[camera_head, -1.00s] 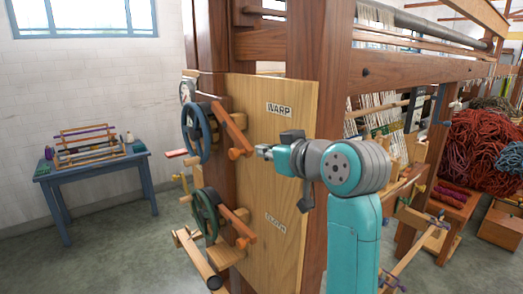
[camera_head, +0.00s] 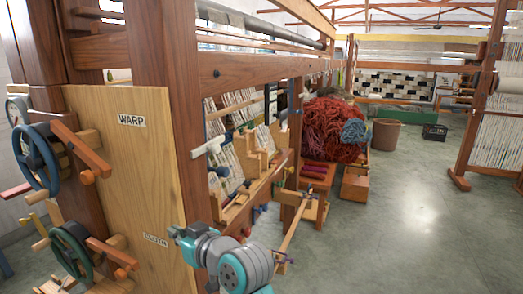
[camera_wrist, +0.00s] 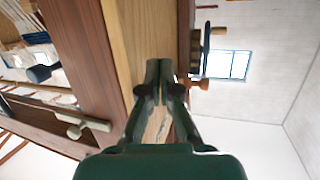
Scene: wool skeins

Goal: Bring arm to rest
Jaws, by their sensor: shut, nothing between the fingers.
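My gripper shows in the wrist view (camera_wrist: 162,75), its two dark fingers together with nothing between them. In the head view my teal and grey arm is folded low at the bottom middle, and its end (camera_head: 176,231) points left in front of the wooden board (camera_head: 140,170) marked WARP and CLOTH. I cannot tell the gap between the gripper and the board. The board also fills the middle of the wrist view behind the fingers.
A large wooden loom (camera_head: 180,120) stands close by, with handwheels (camera_head: 35,160) on its left end. Red wool (camera_head: 335,132) is heaped behind a bench (camera_head: 315,172). A brown bin (camera_head: 385,136) and black crate (camera_head: 434,133) stand further back.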

